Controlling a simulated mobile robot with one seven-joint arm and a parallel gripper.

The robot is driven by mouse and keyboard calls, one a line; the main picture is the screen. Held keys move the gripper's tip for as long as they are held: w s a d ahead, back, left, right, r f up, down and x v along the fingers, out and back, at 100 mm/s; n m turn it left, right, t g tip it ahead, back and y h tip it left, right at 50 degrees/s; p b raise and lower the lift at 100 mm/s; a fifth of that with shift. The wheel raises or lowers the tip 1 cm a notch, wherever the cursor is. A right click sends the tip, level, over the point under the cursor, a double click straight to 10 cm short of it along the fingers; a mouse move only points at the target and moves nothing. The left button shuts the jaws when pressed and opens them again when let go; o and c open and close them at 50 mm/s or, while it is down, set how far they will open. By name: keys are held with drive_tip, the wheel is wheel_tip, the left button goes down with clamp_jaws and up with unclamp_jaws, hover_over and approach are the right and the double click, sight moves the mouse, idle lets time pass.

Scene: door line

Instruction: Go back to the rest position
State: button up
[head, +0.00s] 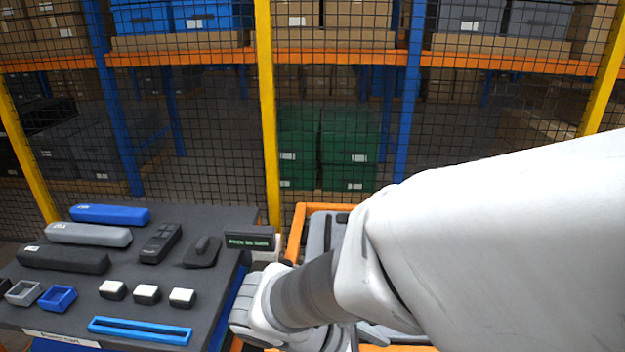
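My arm reaches in from the right side of the head view, a large white link with a grey band at the wrist. Its end bends down near the right edge of the dark parts table (215,285). The fingers of my gripper are hidden behind my own arm, so I cannot see whether it is open or holds anything.
On the table lie blue (110,214), grey (88,234) and black (62,259) long parts, several small white-topped blocks (147,294) and a blue tray (140,330). An orange-framed station (297,232) stands right of it. A mesh fence with yellow posts (267,120) closes the back.

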drive_tip(key=s+d+r+m+t+y+p, duration=0.1)
drive_tip(key=d+r+m+t+y+p, duration=0.1)
drive_tip(key=r+m+y, duration=0.6)
wheel_tip(320, 180, up, 5)
drive_tip(key=d+m+t, duration=0.1)
drive_tip(key=d+m, duration=0.1)
drive_tip(key=m, duration=0.7)
drive_tip(key=shift+s+d+f+t, duration=0.15)
drive_tip(key=shift+s+t, duration=0.15)
drive_tip(key=shift+s, duration=0.1)
drive_tip(key=shift+d, duration=0.1)
